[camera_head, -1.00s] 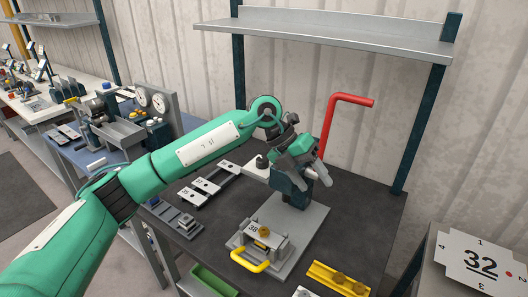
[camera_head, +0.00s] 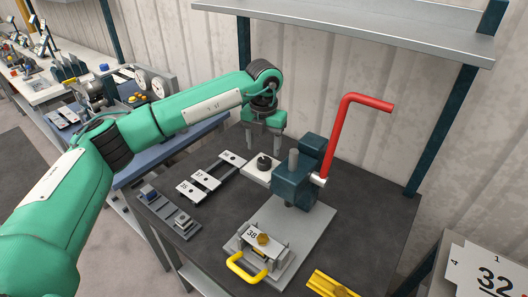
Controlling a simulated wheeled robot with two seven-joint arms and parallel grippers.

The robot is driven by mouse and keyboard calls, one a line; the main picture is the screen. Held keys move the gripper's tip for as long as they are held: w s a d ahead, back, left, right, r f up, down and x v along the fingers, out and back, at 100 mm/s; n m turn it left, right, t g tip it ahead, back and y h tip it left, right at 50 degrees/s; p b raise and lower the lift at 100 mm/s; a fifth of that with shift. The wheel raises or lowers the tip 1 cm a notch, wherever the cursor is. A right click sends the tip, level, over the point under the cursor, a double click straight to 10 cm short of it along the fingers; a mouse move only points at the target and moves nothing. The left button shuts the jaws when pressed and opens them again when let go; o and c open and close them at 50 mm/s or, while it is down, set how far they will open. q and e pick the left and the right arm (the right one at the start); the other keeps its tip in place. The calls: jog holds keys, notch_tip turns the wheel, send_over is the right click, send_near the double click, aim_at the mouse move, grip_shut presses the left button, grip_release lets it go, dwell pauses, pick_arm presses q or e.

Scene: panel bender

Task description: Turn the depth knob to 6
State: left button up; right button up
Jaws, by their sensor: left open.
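The depth knob appears to be the small black knob (camera_head: 263,162) on a white plate (camera_head: 257,173), behind the grey base of the bender. Its dial marks are too small to read. My left gripper (camera_head: 264,147) points down just above and behind the knob in the picture, with its two fingers apart and nothing between them. I cannot tell how far above the knob the fingertips are. The bender (camera_head: 292,187) has a dark blue body and a red crank handle (camera_head: 341,130) standing up on its right. My right gripper is out of view.
A clamp block marked 38 (camera_head: 262,241) with a yellow handle (camera_head: 243,268) sits at the front of the base. Numbered plates (camera_head: 207,180) and a grey fixture (camera_head: 170,212) lie to the left. A shelf (camera_head: 370,25) hangs above.

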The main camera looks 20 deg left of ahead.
aim_at(263, 161)
pick_arm(q)
jog(key=f, duration=0.2)
jog(key=f+p, duration=0.1)
jog(key=shift+s+f, duration=0.2)
jog(key=shift+f, duration=0.15)
jog(key=shift+w+f, duration=0.1)
jog(key=shift+f, duration=0.5)
jog(key=c, duration=1)
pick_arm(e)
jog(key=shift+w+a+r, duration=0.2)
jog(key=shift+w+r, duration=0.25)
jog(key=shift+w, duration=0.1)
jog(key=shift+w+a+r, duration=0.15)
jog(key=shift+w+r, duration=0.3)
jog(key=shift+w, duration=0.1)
